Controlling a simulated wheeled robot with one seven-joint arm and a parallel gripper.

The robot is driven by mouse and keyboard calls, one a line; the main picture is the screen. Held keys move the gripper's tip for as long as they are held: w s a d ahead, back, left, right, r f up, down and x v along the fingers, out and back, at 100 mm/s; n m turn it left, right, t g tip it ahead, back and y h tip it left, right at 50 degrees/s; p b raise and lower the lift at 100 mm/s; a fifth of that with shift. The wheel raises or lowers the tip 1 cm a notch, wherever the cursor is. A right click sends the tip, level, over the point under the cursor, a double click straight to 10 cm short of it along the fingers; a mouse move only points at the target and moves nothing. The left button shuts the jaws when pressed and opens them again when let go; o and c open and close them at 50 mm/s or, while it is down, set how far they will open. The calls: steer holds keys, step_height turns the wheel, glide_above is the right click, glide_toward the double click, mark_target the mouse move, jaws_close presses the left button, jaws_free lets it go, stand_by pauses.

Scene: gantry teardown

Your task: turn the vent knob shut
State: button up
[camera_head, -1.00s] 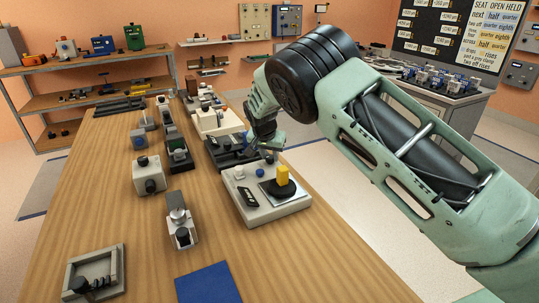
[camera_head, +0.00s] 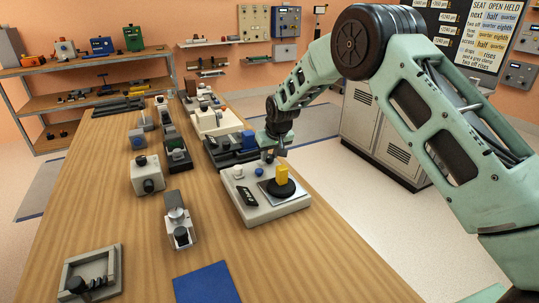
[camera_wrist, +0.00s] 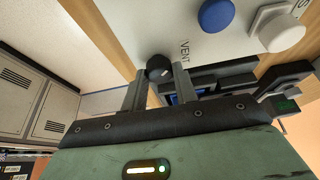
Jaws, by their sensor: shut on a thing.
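The vent knob (camera_wrist: 158,66) is a small dark round knob on the edge of a pale device, beside the printed word VENT. My gripper (camera_wrist: 159,82) is shut on it, one finger on each side, in the wrist view. In the head view my gripper (camera_head: 276,146) is at the far edge of the pale device (camera_head: 270,212), and the knob's grip is too small to make out there. The device also carries a blue button (camera_wrist: 215,15), a white knob (camera_wrist: 280,30) and a yellow block on a black disc (camera_head: 282,178).
The device stands on a long wooden table (camera_head: 120,215) with several other small devices. A dark unit (camera_head: 232,150) stands right behind it. A blue mat (camera_head: 207,285) lies near the front. Grey cabinets (camera_head: 385,140) stand beyond the table on the right.

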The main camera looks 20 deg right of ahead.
steer(key=n+y, duration=0.1)
steer(key=n, duration=0.1)
steer(key=n+g+y, duration=0.1)
steer(key=n, duration=0.2)
steer(key=shift+d+n, duration=0.15)
steer(key=shift+n, duration=0.15)
steer(key=shift+w+n+g+y+p, duration=0.1)
steer(key=shift+n+g+y+p, duration=0.3)
steer(key=shift+n, duration=1.4)
steer(key=o, duration=1)
steer(key=shift+c, duration=0.2)
steer(key=b+v, duration=0.1)
steer(key=v, duration=1.6)
steer(key=shift+w+d+r, duration=0.2)
steer(key=shift+d, duration=0.05)
